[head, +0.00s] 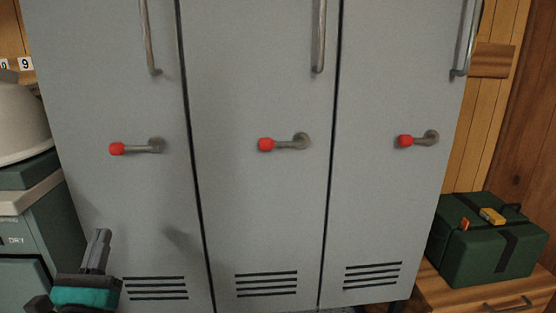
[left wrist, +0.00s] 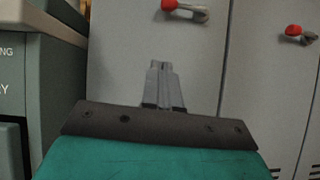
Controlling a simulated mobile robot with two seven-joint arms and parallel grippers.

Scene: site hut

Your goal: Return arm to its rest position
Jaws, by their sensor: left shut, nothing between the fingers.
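My left gripper (head: 101,239) is at the lower left of the head view, in front of the left locker door (head: 100,85). Its fingers are shut with nothing between them and point up. In the left wrist view the gripper (left wrist: 161,68) stands in front of the same grey door, below a red-tipped handle (left wrist: 188,9). The gripper looks apart from that handle. My right gripper is not in view.
Three grey locker doors stand side by side with red-tipped handles, all level. A dark green case (head: 485,255) sits on a wooden cabinet (head: 440,290) at right.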

